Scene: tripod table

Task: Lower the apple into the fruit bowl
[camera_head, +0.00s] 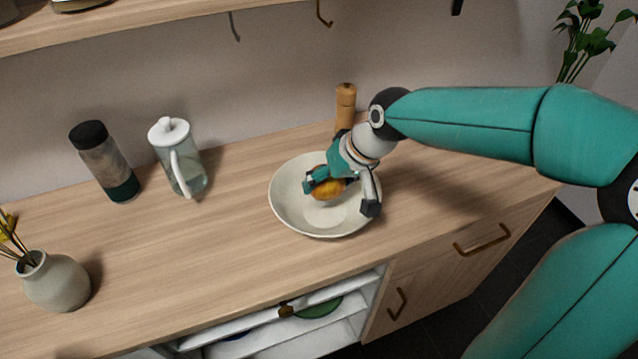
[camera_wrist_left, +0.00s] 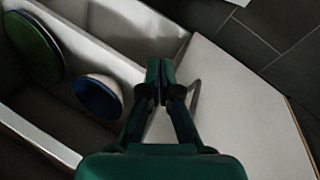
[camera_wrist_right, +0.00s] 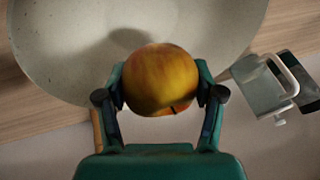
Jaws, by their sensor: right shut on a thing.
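The apple (camera_head: 327,190), yellow-orange with a reddish tint, is between the fingers of my right gripper (camera_head: 341,197). In the right wrist view the apple (camera_wrist_right: 160,80) is gripped on both sides by the right gripper (camera_wrist_right: 161,88). The wide, pale, speckled fruit bowl (camera_head: 290,212) stands on the counter, and the apple is over its inside. The bowl (camera_wrist_right: 50,50) shows behind the apple in the right wrist view, with a shadow in it. I cannot tell how small the gap is. My left gripper (camera_wrist_left: 160,82) is shut and empty, low by an open drawer.
A wooden mill (camera_head: 345,102) stands behind the bowl. A glass jug (camera_head: 185,168), a dark-lidded bottle (camera_head: 108,165) and a vase (camera_head: 55,282) stand to the left. The open drawer below holds a green plate (camera_wrist_left: 32,48) and a blue-lined bowl (camera_wrist_left: 98,97).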

